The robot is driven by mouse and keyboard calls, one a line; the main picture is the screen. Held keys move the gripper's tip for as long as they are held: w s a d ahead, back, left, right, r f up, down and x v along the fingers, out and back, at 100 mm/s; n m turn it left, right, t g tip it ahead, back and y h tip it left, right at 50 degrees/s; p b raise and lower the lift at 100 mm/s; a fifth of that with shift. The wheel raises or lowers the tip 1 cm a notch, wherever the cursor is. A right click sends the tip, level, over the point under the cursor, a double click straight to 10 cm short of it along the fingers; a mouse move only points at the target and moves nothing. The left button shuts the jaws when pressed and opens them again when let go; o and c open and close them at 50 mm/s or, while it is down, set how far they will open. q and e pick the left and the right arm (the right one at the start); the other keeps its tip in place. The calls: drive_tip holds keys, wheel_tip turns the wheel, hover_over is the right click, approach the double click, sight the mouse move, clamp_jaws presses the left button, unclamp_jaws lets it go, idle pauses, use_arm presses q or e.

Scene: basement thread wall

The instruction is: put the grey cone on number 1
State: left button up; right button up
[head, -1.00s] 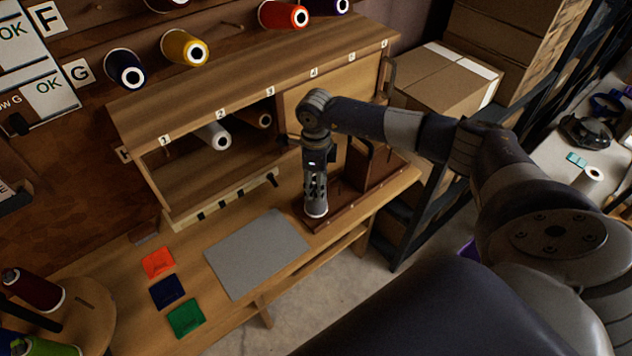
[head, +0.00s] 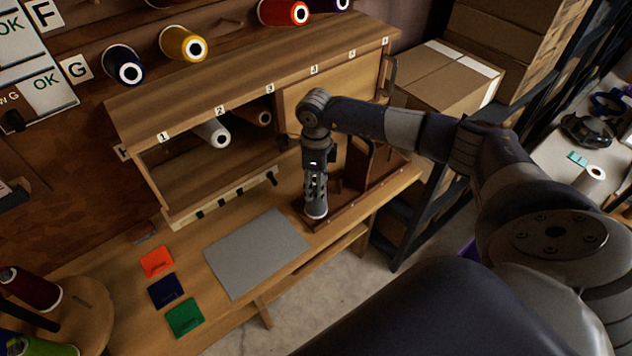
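A grey cone (head: 317,208) with a pale end stands upright at a dark wooden tray on the bench, at the lower tip of my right gripper (head: 316,190). The gripper points straight down and its fingers reach around the cone's upper part. Whether they press on it is too small to tell. The number 1 label (head: 163,136) is on the front edge of the wooden cabinet shelf, at the left. The space under it shows no cone. A whitish cone (head: 213,134) lies under number 2 and a brown one (head: 258,116) under number 3. My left gripper is not in view.
A grey mat (head: 256,252) lies on the bench, with orange (head: 156,260), navy (head: 166,291) and green (head: 185,317) squares to its left. The tray (head: 345,213) has an upright wooden part at its right. Coloured cones hang above the cabinet (head: 240,75).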

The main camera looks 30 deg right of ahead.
drive_tip(key=shift+o, duration=1.2)
drive_tip(key=shift+r, duration=0.1)
